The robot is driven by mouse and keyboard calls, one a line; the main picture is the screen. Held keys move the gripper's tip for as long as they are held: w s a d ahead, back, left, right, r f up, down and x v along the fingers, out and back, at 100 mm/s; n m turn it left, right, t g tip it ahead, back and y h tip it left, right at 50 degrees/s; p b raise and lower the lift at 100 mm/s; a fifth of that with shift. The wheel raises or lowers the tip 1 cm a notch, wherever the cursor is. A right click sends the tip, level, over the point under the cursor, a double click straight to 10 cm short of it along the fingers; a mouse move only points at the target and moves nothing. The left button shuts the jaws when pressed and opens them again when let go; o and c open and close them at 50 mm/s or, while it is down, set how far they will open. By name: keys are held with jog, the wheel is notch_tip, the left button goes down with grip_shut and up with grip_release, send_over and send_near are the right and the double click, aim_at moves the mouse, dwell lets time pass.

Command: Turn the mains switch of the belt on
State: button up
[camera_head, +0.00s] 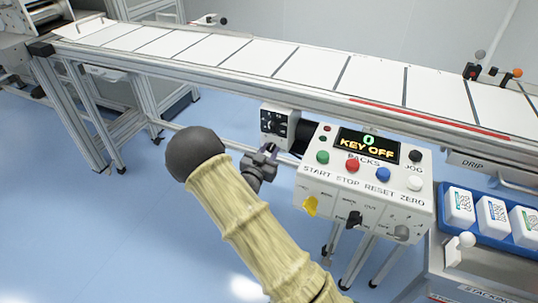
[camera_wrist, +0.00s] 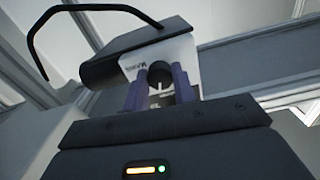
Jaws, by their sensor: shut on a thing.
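The mains switch is a dark round knob (camera_wrist: 160,88) with a pale line, on a white plate with partly readable lettering in the wrist view. The line looks roughly upright in that picture. In the head view its small box (camera_head: 279,122) hangs under the belt, left of the control console. The belt (camera_head: 240,53) carries pale panels with dark gaps. My gripper (camera_wrist: 160,80) is shut on the knob, one purple finger on each side. In the head view my gripper (camera_head: 268,151) reaches up to the box from below, and the knob is too small to make out.
The control console (camera_head: 420,190) stands close to the right; its display (camera_head: 366,146) reads "0" and "KEY OFF". A blue tray (camera_head: 453,232) with white packs is at the far right. A black hood (camera_wrist: 130,45) and curved bar (camera_wrist: 36,30) are near the switch. Floor at left is clear.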

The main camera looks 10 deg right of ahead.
jog(key=m+b, duration=0.3)
jog(key=m, duration=0.2)
jog(key=shift+w+r, duration=0.1)
dwell(0.3)
jog(key=o, duration=1)
jog(key=p+v, duration=0.2)
jog(key=v, duration=1.5)
jog(key=shift+s+a+p, duration=0.1)
jog(key=shift+s+p, duration=0.1)
jog(key=shift+p, duration=0.1)
jog(key=shift+a, duration=0.1)
